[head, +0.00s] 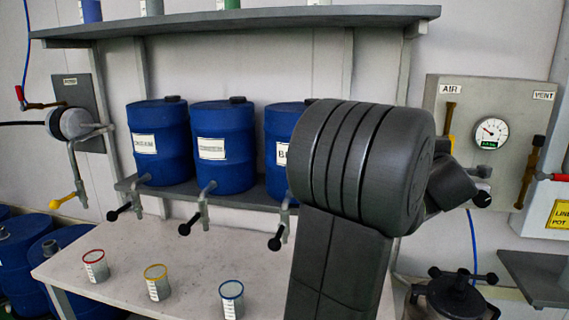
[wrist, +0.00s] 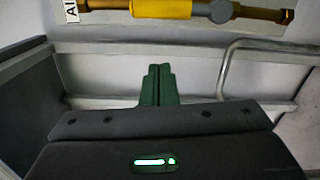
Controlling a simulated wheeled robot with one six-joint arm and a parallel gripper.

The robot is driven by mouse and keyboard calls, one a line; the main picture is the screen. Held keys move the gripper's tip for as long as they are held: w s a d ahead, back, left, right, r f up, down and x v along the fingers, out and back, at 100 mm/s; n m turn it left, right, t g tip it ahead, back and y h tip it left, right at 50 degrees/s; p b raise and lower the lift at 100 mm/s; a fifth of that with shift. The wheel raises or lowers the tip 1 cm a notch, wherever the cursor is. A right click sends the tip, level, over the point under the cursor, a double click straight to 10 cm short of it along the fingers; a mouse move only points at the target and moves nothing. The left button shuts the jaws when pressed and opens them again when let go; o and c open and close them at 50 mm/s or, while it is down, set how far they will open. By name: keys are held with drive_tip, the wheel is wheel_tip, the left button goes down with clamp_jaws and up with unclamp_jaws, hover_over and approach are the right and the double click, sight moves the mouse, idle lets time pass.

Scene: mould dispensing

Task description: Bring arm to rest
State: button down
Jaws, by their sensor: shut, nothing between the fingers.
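My gripper (wrist: 158,84) shows in the wrist view as two green fingers pressed together, shut and empty. They stand upright at the middle of that view, clear of any object. In the head view my dark arm fills the centre right, with its upper end in front of the wall and shelves. The gripper itself is hidden or cannot be made out there.
Blue drums (head: 223,147) with taps stand on a shelf above a pale bench (head: 125,245) with red-, yellow- and blue-rimmed cups (head: 231,300). An AIR/VENT panel (head: 470,105) with a gauge is right of my arm. A lidded pot (head: 457,298) stands lower right. A yellow-handled valve (wrist: 160,8) tops the wrist view.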

drive_tip(key=b+v, duration=0.1)
drive_tip(key=v, duration=0.8)
drive_tip(key=x, duration=0.9)
wheel_tip(320, 180, down, 8)
drive_tip(key=w+n+p, duration=0.1)
drive_tip(key=n+p, duration=0.4)
drive_tip(key=n, duration=1.1)
drive_tip(key=shift+w+d+t+y, duration=0.2)
drive_tip(key=shift+w+t+y, duration=0.1)
drive_tip(key=shift+w, duration=0.05)
drive_tip(key=shift+f, duration=0.1)
drive_tip(key=shift+a+p, duration=0.1)
drive_tip(key=shift+p, duration=0.2)
